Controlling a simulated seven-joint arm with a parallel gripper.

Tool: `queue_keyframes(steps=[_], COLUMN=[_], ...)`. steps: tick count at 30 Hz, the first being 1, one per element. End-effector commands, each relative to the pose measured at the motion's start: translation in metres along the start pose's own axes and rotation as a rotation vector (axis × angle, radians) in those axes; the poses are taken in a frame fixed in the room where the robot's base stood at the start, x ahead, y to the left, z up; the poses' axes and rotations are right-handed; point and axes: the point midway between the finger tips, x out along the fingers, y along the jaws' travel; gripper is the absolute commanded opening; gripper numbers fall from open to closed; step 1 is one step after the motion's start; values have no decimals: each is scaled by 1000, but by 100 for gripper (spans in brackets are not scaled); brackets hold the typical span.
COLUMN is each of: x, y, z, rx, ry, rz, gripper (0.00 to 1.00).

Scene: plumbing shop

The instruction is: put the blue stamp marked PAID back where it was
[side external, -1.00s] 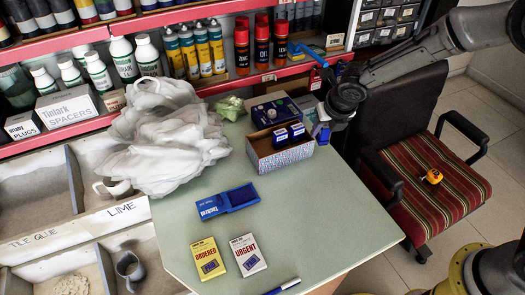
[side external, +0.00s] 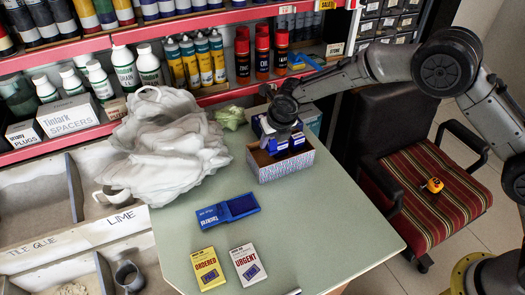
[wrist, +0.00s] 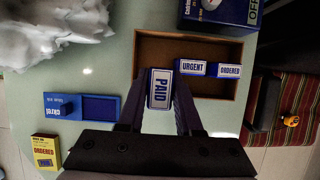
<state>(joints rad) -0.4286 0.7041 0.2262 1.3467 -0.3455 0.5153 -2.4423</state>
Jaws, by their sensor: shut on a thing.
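The blue stamp marked PAID (wrist: 160,88) is between the fingertips of my gripper (wrist: 160,100) in the wrist view, its label facing the camera. My gripper is shut on it. In the side view my gripper (side external: 268,128) is at the left part of the open box (side external: 283,169). In the wrist view the stamp overlaps the left part of that cardboard box (wrist: 215,84). Two blue stamps, URGENT (wrist: 191,68) and ORDERED (wrist: 229,71), stand side by side inside it, to the right of PAID. I cannot tell whether PAID touches the box floor.
A blue ink pad (side external: 228,210) lies in front of the box. A yellow ORDERED card box (side external: 207,269) and a white URGENT one (side external: 248,264) lie nearer. A white plastic bag (side external: 170,145) is at the left. A dark blue item (wrist: 225,12) is behind the box.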

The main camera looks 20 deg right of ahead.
Motion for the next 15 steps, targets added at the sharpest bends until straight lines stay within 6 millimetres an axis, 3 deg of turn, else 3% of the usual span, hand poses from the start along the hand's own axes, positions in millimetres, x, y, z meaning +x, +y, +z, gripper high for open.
queue_keyframes(steps=[3, 15], x=[21, 51], y=[5, 10], z=[6, 8], rx=[1, 0], ry=[-1, 0], rz=[0, 0], gripper=[0, 0])
